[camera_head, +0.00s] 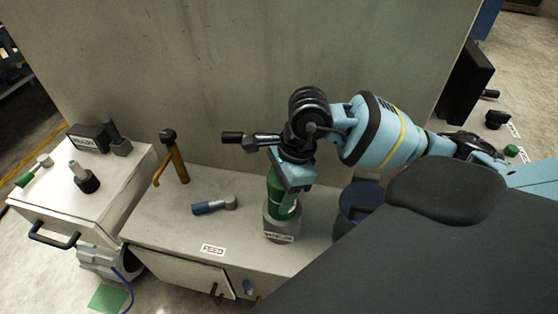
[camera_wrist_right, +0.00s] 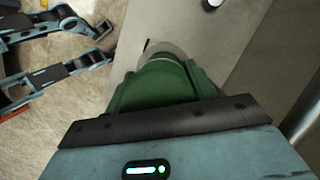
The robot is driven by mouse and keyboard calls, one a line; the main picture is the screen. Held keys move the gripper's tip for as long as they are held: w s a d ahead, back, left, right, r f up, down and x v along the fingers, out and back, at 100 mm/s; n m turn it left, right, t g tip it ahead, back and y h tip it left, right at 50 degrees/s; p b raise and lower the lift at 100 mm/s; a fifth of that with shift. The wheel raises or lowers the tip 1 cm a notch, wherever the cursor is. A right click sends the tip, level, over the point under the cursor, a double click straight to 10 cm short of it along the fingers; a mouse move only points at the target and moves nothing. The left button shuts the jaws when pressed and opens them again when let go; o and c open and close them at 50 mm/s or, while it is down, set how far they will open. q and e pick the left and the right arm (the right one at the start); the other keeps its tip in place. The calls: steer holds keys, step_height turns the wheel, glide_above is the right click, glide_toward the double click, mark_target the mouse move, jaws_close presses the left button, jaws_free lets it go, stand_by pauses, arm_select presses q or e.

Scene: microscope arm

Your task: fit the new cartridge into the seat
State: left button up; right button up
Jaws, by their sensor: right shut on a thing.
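The green cartridge (camera_head: 282,203) stands roughly upright at the grey round seat (camera_head: 281,228) on the cabinet top. Its lower end meets the seat's rim in the head view; how deep it sits I cannot tell. My right gripper (camera_head: 290,178) is shut on the cartridge's upper part from above. In the right wrist view the green body (camera_wrist_right: 165,82) shows beyond the gripper, with a grey rounded edge behind it. My left gripper (camera_wrist_right: 106,44) shows at the upper left of the right wrist view, its fingertips apart and empty. It is not seen in the head view.
A dark blue container (camera_head: 358,203) is close on the right. The wall rises behind.

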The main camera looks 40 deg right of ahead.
arm_select(q)
steer(key=shift+s+f, duration=0.2)
steer(key=shift+f, duration=0.1)
arm_select(e)
steer(key=shift+f, duration=0.35)
steer(key=o, duration=1.7)
steer(key=shift+o, duration=0.2)
steer(key=v, duration=0.7)
steer(key=shift+d+r, duration=0.1)
steer(key=shift+r, duration=0.35)
arm_select(q)
steer(key=shift+w+d+r, duration=0.25)
steer(key=shift+w+r, duration=0.35)
steer(key=shift+w, duration=0.3)
